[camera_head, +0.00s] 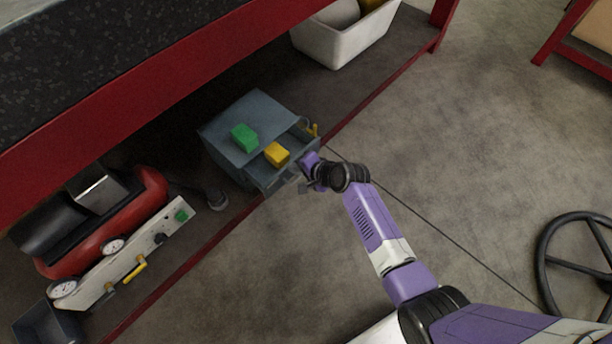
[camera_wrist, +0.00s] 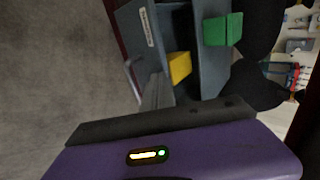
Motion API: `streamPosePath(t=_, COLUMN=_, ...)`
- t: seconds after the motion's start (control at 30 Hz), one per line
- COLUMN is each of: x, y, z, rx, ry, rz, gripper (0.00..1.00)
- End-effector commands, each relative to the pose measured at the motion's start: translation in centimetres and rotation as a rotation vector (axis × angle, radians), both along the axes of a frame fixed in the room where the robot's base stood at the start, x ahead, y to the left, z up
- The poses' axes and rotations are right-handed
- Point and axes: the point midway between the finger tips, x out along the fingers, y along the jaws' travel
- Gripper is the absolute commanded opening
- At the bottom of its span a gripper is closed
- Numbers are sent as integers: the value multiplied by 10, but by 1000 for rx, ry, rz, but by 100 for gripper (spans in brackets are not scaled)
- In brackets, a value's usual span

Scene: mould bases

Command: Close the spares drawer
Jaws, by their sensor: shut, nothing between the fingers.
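The spares drawer (camera_head: 264,185) sticks out part way from a blue-grey cabinet (camera_head: 222,127) on the low shelf. A yellow block (camera_head: 277,154) shows at the drawer's opening, and a green block (camera_head: 244,138) sits on top of the cabinet. My gripper (camera_head: 304,187) is shut and empty, close to the outer side of the drawer front. In the wrist view the shut fingers (camera_wrist: 157,92) are beside the labelled drawer front (camera_wrist: 142,35) and its bar handle (camera_wrist: 132,80). I cannot tell whether they touch it. The yellow block (camera_wrist: 180,67) lies behind the front.
A red bench frame (camera_head: 150,78) overhangs the shelf. A red compressor (camera_head: 150,198) with a gauge panel stands left of the cabinet, and a white bin (camera_head: 345,42) stands at the back right.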

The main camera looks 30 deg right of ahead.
Motion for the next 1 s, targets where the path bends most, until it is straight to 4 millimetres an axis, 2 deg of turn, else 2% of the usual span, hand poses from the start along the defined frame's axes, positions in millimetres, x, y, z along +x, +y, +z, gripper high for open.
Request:
streamPosePath(t=0.03, x=14, y=4, z=-1, rx=-1, ry=-2, rz=3, gripper=0)
streamPosePath(t=0.1, x=29, y=10, z=-1, rx=0, ry=-2, rz=2, gripper=0)
streamPosePath(t=0.33, x=60, y=20, z=-1, rx=-1, ry=0, rz=2, gripper=0)
streamPosePath(t=0.77, x=64, y=21, z=0, rx=0, ry=1, rz=0, gripper=0)
streamPosePath(t=1.0, x=58, y=20, z=1, rx=1, ry=2, rz=0, gripper=0)
